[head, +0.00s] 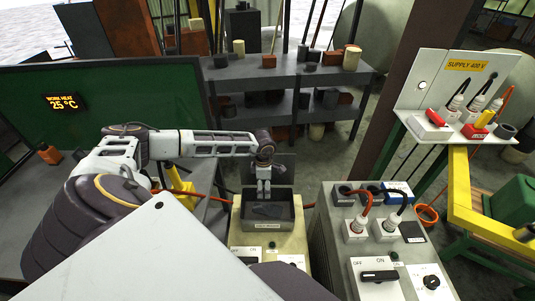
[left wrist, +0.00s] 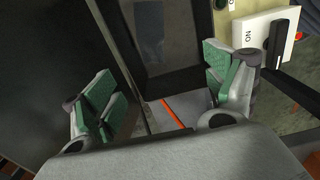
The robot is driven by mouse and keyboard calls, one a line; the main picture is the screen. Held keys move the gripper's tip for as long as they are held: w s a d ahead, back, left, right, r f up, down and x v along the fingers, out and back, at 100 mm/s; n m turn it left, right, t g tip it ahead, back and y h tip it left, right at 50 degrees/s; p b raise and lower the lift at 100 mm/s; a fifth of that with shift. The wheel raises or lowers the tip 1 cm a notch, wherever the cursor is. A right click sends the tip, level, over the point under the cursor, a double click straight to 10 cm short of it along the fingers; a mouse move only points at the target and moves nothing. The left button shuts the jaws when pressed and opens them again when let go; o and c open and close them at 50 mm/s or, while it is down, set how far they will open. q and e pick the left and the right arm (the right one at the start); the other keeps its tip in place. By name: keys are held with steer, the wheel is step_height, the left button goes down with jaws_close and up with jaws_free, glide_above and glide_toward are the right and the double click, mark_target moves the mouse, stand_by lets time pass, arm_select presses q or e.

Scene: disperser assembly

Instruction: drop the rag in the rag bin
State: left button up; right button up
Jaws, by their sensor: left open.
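The rag bin (head: 250,226) is a dark open box with a small label on its front, on top of a cream cabinet. A dark, flat, cloth-like shape, apparently the rag (head: 272,210), lies inside it; its outline is hard to make out. My left gripper (head: 263,191) points down over the back part of the bin. In the left wrist view, its green-padded fingers (left wrist: 164,90) are wide apart with nothing between them, and the bin's dark rim (left wrist: 168,80) shows beyond. My right gripper is not in view.
A grey cabinet (head: 330,235) with plugs and an OFF/ON switch (head: 379,276) stands right of the bin. The cream cabinet has its own switch (left wrist: 262,38). A shelf rack (head: 295,90) stands behind, a green panel (head: 120,105) at left, a supply box (head: 450,85) at right.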

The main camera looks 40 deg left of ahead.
arm_select(q)
step_height(320, 180, up, 12)
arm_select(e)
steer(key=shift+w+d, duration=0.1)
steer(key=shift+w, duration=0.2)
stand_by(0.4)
arm_select(q)
steer(key=shift+r, duration=0.1)
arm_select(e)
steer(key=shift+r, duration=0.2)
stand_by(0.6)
arm_select(q)
step_height(320, 180, up, 9)
steer(key=p, duration=0.9)
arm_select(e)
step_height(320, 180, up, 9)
arm_select(q)
steer(key=shift+r+p, duration=0.4)
steer(key=shift+p, duration=0.15)
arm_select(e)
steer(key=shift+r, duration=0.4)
arm_select(q)
steer(key=shift+f, duration=0.1)
